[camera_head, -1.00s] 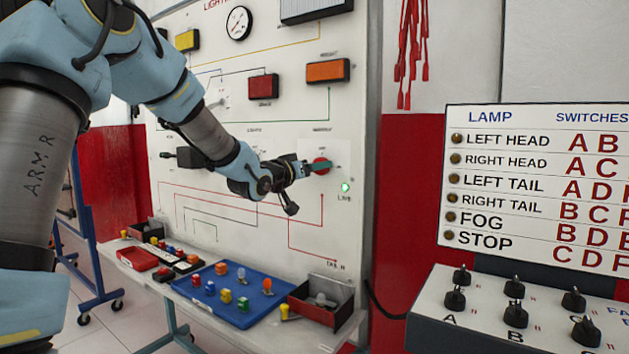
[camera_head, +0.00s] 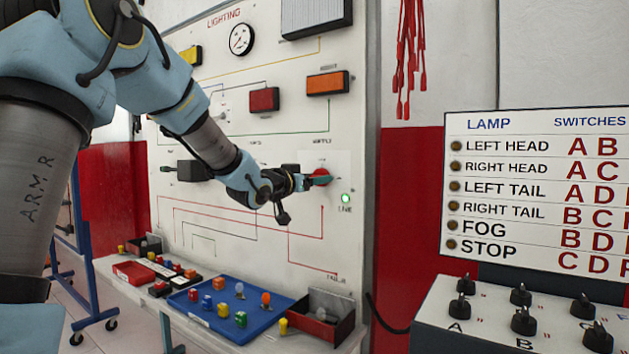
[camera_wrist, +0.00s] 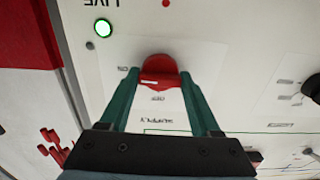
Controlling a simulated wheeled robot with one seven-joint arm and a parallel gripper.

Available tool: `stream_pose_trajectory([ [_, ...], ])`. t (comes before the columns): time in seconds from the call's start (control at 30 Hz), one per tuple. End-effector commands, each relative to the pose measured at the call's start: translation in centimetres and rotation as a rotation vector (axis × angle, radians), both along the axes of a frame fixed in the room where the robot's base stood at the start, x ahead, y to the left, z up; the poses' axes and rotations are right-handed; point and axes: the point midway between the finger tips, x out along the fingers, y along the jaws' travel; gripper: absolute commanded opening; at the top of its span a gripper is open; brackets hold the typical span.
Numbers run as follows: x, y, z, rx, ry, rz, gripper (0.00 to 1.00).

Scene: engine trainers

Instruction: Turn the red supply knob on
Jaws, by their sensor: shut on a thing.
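The red supply knob (camera_head: 321,177) is on the upright white lighting panel (camera_head: 270,205), near its right edge. It also shows in the wrist view (camera_wrist: 160,70), where the panel markings are upside down: ON is at the knob's left, and OFF and SUPPLY are below it. My gripper (camera_head: 311,181) is at the knob. In the wrist view its two green fingers (camera_wrist: 160,78) lie on either side of the knob, shut on it. The LIVE lamp (camera_head: 345,198) beside the knob glows green. The fingers partly cover the knob in the head view.
Below the panel, a bench holds a blue tray (camera_head: 258,333) with coloured parts and a dark red bin (camera_head: 325,325). A lamp and switch sign (camera_head: 540,190) stands at the right above a box of black knobs (camera_head: 520,320). Red leads (camera_head: 410,60) hang on the wall.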

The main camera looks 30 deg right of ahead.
Motion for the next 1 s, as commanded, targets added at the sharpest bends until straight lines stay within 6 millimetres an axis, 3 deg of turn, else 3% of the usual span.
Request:
stream_pose_trajectory([
  [0.07, 0.0, 0.0, -0.1, 0.003, -0.001, 0.0, 0.08],
  [0.1, 0.0, 0.0, -0.1, 0.003, -0.001, 0.0, 0.67],
  [0.33, 0.0, 0.0, 0.0, 0.001, 0.0, 0.0, 0.93],
  [0.67, -0.2, 0.4, 0.0, 0.0, -0.001, 0.0, 0.94],
  [1.0, -3.0, 5.6, -0.1, 0.002, -0.004, 0.004, 0.94],
])
